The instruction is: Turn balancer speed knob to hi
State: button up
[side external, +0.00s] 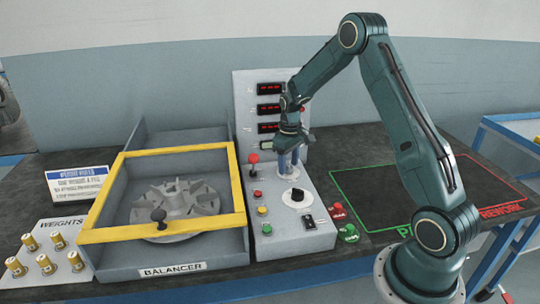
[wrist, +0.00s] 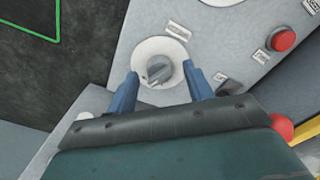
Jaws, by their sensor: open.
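In the wrist view a grey knob (wrist: 158,69) sits on a round white dial (wrist: 143,50) on the sloped control panel (wrist: 107,92). My gripper (wrist: 160,74) is open, with one blue finger on each side of this knob and a gap on both sides. A second dial (side external: 297,198) with a black knob lies nearer the front. The small labels are too blurred to read, so I cannot tell which knob is balancer speed or its setting.
Red displays (side external: 269,108) stand behind. The yellow-framed balancer (side external: 96,208) is to the left.

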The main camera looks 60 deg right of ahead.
aim_at(288, 165)
notch_tip(288, 165, up, 13)
dwell(0.6)
jog(key=shift+r, duration=0.1)
jog(key=s+a+r+t, duration=0.3)
jog(key=s+a+r, duration=0.75)
jog(key=a, duration=0.35)
jog(key=s+a+t, duration=0.1)
jog(key=s+a, duration=0.3)
jog(key=s, duration=0.3)
jog(key=s+a+n+t, duration=0.1)
jog(key=s+a, duration=0.3)
jog(key=s, duration=0.4)
jog(key=shift+a+f+t, duration=0.15)
jog(key=shift+f+t, duration=0.1)
jog(key=shift+t, duration=0.05)
